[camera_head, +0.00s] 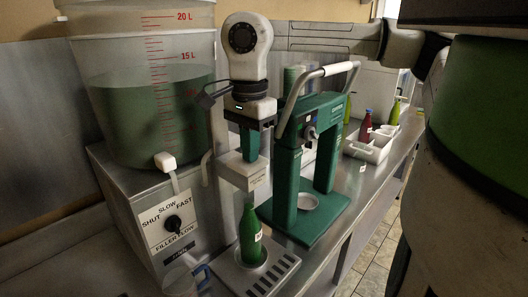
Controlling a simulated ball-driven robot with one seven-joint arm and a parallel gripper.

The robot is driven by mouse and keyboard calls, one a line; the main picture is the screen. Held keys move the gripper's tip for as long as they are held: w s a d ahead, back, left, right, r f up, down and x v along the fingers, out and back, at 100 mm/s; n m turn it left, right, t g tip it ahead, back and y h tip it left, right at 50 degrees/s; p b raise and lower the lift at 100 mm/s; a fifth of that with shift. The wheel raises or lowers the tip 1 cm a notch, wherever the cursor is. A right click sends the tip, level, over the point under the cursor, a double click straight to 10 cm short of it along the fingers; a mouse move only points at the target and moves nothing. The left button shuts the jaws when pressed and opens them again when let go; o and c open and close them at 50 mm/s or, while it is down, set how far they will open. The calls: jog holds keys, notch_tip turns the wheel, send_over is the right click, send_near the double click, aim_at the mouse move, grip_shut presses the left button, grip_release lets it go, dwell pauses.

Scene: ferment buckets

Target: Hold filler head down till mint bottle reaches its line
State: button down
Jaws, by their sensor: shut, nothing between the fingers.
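The green mint bottle (250,238) stands upright on the drip tray, with a small white label on its side. The pale filler head (243,173) is directly above its neck. The level and line in the bottle are too small to make out. My gripper (250,157) points down with its green fingers shut and empty. The fingertips are at the top of the filler head; whether they press on it I cannot tell. The filler flow knob (173,222) is on the panel marked shut, slow and fast.
A large bucket (150,100) of green liquid stands at left. A green capping press (290,185) with a pale handle is just right of the filler. A white crate (368,146) with bottles is further right. A clear jug (184,278) stands at front.

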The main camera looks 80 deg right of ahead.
notch_tip(320, 180, up, 10)
jog(key=b, duration=0.1)
jog(key=shift+r+b, duration=0.15)
jog(key=shift+b, duration=0.2)
dwell(0.4)
